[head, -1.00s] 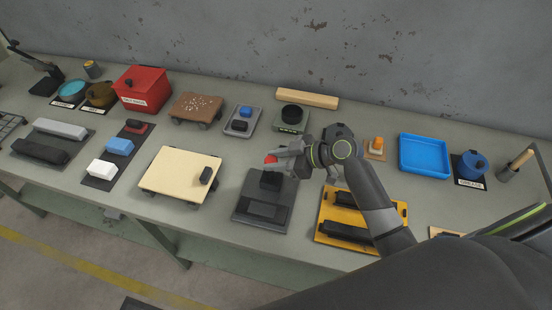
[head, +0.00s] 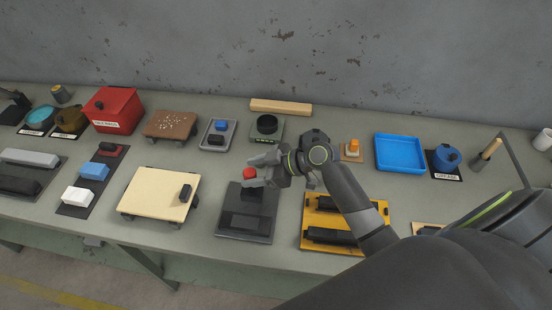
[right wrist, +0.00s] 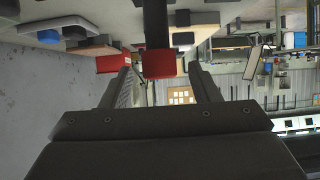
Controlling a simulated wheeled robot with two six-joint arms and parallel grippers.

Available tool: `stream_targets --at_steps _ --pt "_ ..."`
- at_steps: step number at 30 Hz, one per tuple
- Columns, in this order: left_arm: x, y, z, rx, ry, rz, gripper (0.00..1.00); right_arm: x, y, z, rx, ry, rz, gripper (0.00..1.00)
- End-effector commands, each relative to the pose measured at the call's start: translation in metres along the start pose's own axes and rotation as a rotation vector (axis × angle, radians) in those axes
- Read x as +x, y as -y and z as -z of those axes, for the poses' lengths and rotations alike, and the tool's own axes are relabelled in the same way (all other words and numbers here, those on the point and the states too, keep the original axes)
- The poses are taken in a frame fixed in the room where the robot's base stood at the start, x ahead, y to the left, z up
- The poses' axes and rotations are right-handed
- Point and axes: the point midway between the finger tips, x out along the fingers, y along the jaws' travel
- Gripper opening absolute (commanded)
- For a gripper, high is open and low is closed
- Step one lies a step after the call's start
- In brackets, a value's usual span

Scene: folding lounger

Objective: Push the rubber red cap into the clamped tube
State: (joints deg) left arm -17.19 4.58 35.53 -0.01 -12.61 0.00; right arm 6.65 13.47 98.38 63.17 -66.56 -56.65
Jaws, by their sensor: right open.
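The red rubber cap (head: 249,173) sits at the top of the dark clamp stand (head: 243,222) on the bench. In the right wrist view the cap (right wrist: 159,64) is at the end of a dark upright tube (right wrist: 155,25); how deep it sits cannot be told. My right gripper (head: 257,172) is at the cap's height, reaching in from the right. In the right wrist view its open fingers (right wrist: 161,72) stand on either side of the cap, with gaps visible. My left gripper is not in view.
A yellow tray with black parts (head: 319,219) lies right of the stand, and a cream board (head: 155,190) left of it. A blue tray (head: 400,153) is farther right. Bare bench shows between them.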

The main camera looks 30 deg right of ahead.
Motion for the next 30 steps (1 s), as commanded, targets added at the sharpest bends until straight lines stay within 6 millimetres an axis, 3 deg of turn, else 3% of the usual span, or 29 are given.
stream_targets --at_steps 5,18,30 --pt "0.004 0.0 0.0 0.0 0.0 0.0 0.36 -0.011 -0.001 -0.002 -0.002 0.002 -0.002 0.56" --pt "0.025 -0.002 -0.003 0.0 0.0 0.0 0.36 -0.081 -0.001 -0.003 -0.005 0.005 -0.003 0.56" --pt "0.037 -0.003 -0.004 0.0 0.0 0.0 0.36 -0.132 0.0 -0.003 -0.003 0.005 -0.001 0.56"
